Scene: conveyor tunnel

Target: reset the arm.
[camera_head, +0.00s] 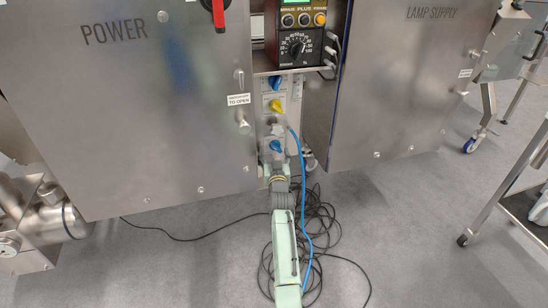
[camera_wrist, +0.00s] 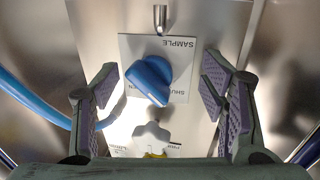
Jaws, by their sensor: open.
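My arm reaches up from the bottom middle of the head view, and my gripper (camera_head: 277,170) is just below the lower blue valve knob (camera_head: 275,146). In the wrist view my gripper (camera_wrist: 157,87) is open, with its two purple-padded fingers spread apart. A blue knob (camera_wrist: 149,79) on a white plate (camera_wrist: 182,92) lies between them in the picture, with a gap on each side. The plate reads SAMPLE, upside down. The fingers hold nothing.
A yellow knob (camera_head: 277,106) and an upper blue knob (camera_head: 274,83) sit higher on the panel. Steel doors (camera_head: 130,110) flank the narrow bay. A blue hose (camera_head: 307,235) and coiled black cables (camera_head: 325,225) lie beside my arm. A wheeled stand (camera_head: 500,195) is at right.

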